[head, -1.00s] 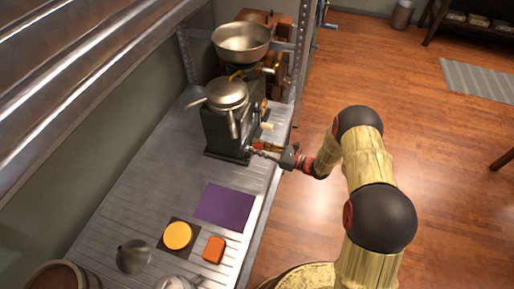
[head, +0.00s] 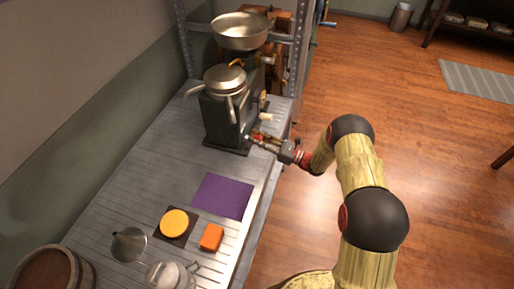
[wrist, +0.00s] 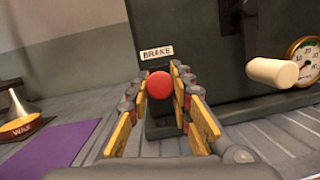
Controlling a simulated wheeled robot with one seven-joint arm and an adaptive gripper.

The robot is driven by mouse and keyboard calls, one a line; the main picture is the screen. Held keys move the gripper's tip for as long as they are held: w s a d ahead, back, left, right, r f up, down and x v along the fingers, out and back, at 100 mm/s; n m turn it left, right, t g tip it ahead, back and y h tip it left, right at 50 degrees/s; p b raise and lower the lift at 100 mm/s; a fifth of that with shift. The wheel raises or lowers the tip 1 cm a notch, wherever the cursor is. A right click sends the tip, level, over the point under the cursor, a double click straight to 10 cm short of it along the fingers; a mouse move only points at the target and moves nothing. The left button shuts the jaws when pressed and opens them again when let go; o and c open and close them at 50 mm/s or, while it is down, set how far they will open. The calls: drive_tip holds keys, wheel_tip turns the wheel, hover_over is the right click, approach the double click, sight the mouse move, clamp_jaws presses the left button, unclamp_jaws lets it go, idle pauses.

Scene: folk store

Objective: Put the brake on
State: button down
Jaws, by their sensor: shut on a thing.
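The brake is a round red knob (wrist: 160,85) low on the front of the dark box-shaped machine (wrist: 185,25), just below a white label reading BRAKE (wrist: 157,51). My gripper (wrist: 158,95) has its yellow-padded fingers on both sides of the knob and is shut on it. The knob's stem is hidden behind it. In the head view my gripper (head: 262,140) reaches in from the right to the lower front of the machine (head: 220,118), and the knob is too small to make out there.
A pale handle (wrist: 275,72) and a dial gauge (wrist: 305,60) stick out to the right of the knob. A purple mat (head: 222,195), a yellow disc (head: 174,223), an orange block (head: 211,237) and metal jugs occupy the bench's near part. A large pan (head: 240,30) stands behind.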

drive_tip(key=f+t+y+b, duration=0.1)
drive_tip(key=y+b, duration=0.1)
drive_tip(key=b, duration=0.1)
drive_tip(key=shift+f+y+b, duration=0.3)
drive_tip(key=shift+f+b, duration=0.05)
drive_tip(key=shift+d+t, duration=0.1)
drive_tip(key=shift+t, duration=0.2)
drive_tip(key=shift+r, duration=0.1)
drive_tip(key=c, duration=1.6)
unclamp_jaws()
drive_tip(key=shift+d+m, duration=0.1)
drive_tip(key=shift+m, duration=0.2)
drive_tip(key=v, duration=1.2)
drive_tip(key=shift+f, duration=0.25)
drive_tip(key=shift+c, duration=0.3)
